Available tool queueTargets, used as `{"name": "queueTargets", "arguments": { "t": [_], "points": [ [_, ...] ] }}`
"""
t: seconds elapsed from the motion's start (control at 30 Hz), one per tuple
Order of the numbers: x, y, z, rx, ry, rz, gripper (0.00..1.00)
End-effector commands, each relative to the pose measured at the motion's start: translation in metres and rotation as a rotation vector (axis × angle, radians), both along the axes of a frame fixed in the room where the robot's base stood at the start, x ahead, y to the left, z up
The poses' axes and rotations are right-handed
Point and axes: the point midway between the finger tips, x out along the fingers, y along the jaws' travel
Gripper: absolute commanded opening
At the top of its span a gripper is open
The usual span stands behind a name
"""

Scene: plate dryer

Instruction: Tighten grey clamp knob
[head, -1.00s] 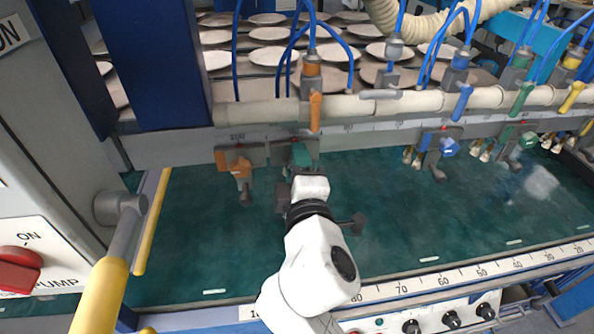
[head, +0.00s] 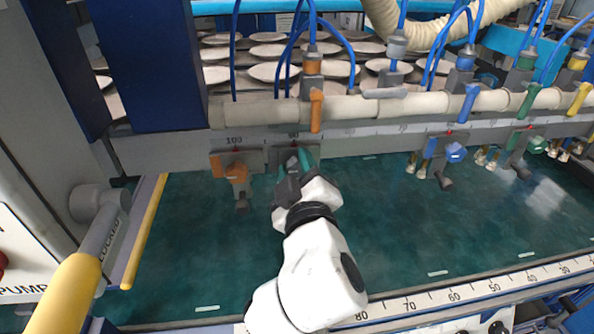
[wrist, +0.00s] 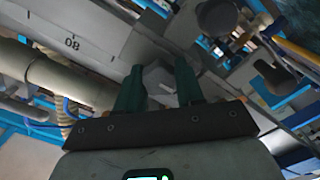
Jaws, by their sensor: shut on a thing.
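The grey clamp (head: 281,154) sits on the rail at the 90 mark, right of the clamp with the orange knob (head: 237,172). My gripper (head: 294,166) is at its front in the head view and hides most of its knob. In the wrist view, the two green fingers of my gripper (wrist: 159,72) stand on either side of the light grey knob (wrist: 160,84). They are shut on it. The knob's far side and the contact with the fingers are partly hidden.
A clamp with a blue knob (head: 455,153) and one with a green knob (head: 538,145) hang further right. A cream pipe (head: 400,107) with coloured valve handles runs above the rail. A yellow handle (head: 145,232) stands left.

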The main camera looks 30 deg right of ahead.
Motion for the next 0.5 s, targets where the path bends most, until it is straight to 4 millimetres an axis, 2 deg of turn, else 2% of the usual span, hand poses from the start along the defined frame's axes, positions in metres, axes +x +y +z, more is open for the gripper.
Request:
{"name": "queueTargets", "arguments": {
  "t": [0.4,0.43,0.5],
  "points": [
    [0.0002,0.001,-0.0013,0.009,0.001,0.002,0.07],
    [0.0002,0.001,-0.0013,0.009,0.001,0.002,0.39],
    [0.0002,0.0008,-0.0011,0.008,0.001,0.001,0.46]
  ]
}}
